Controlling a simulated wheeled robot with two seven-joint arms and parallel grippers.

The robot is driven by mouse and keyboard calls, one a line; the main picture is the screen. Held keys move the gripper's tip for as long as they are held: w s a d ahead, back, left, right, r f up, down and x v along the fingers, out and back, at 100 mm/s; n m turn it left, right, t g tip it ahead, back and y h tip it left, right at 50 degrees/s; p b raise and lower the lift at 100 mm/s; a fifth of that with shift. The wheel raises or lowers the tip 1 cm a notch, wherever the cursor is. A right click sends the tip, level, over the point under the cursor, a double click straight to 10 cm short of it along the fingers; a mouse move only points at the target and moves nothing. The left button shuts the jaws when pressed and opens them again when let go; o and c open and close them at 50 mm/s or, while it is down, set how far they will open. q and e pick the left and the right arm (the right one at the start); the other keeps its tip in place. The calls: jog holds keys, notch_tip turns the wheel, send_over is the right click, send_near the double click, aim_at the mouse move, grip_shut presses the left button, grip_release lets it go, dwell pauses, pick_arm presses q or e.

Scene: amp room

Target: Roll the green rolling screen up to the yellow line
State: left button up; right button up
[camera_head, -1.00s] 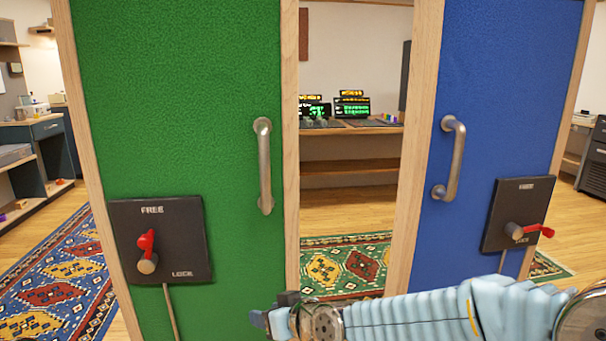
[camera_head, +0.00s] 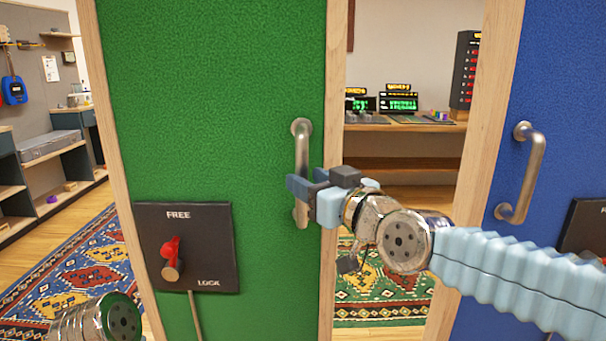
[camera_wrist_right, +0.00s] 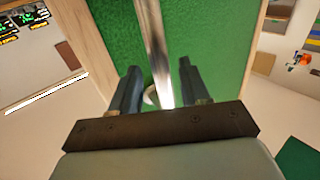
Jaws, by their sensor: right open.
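The green rolling screen (camera_head: 220,90) stands upright in a pale wooden frame close in front of me. Its vertical metal handle (camera_head: 301,145) is near its right edge, and a black plate (camera_head: 215,250) is lower left. My right gripper (camera_head: 308,182) is at the lower part of the handle, open. In the right wrist view the handle (camera_wrist_right: 155,45) runs between the open fingers (camera_wrist_right: 158,85); contact cannot be told. My left gripper is out of view. No yellow line shows.
A blue screen (camera_head: 555,90) with its own handle (camera_head: 522,175) stands to the right, across a gap. Patterned rugs (camera_head: 75,265) lie on the wooden floor. A desk with lit equipment (camera_head: 398,103) is behind the gap; shelves (camera_head: 55,170) stand at left.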

jog(key=shift+x, duration=1.45)
grip_shut()
